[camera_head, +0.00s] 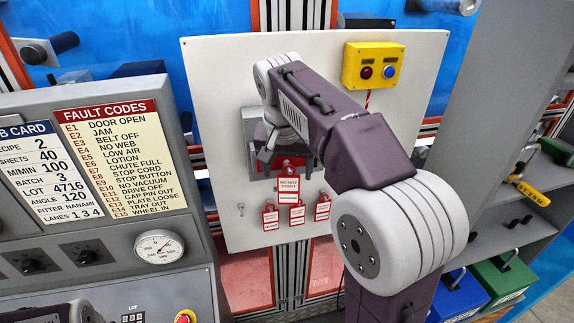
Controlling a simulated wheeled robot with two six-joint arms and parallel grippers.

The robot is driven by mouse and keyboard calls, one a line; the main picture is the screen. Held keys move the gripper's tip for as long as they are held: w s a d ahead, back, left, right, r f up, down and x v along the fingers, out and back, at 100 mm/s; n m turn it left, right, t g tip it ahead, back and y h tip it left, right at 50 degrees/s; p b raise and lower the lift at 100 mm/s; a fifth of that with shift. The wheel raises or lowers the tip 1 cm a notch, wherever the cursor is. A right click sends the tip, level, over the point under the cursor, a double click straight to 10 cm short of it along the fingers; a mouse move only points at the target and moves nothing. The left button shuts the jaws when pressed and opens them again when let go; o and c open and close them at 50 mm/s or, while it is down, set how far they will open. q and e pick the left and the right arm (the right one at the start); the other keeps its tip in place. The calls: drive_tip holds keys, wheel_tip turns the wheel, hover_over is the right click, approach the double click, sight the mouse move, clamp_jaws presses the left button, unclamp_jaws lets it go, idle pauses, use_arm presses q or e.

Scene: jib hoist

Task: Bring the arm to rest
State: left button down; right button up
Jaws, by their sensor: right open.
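My right arm reaches in from the lower right to the white panel (215,75). My right gripper (287,161) is open, its fingers pointing down in front of the grey box (250,125) on the panel. The arm hides much of that box. Just below and between the fingers is a red lock piece (290,164) with a red and white tag (288,188); I cannot tell whether the fingers touch it. Several smaller red tags (297,214) hang below. My left gripper is not in view.
A yellow box (373,66) with a red and a blue button is at the panel's upper right. A grey console (100,230) with a fault code card and a gauge (159,247) stands at the left. Grey shelving (480,120) with blue and green bins (503,278) is at the right.

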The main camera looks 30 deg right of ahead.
drive_tip(key=v, duration=0.4)
drive_tip(key=shift+s+r, duration=0.1)
drive_tip(key=shift+r, duration=0.1)
drive_tip(key=shift+f, duration=0.15)
drive_tip(key=s+a+f+n+b, duration=0.2)
drive_tip(key=s+f+b, duration=0.1)
drive_tip(key=f, duration=1.1)
drive_tip(key=s+a+f+n+g+y+b, duration=0.1)
drive_tip(key=s+f+b, duration=0.3)
drive_tip(key=f, duration=1.1)
drive_tip(key=s+a+f+n+g+y+b, duration=0.1)
drive_tip(key=s+a+f+n+b, duration=0.2)
drive_tip(key=f, duration=1.1)
drive_tip(key=s+b, duration=0.1)
drive_tip(key=b, duration=0.2)
drive_tip(key=shift+s+f+n, duration=0.25)
drive_tip(key=shift+f+n, duration=0.05)
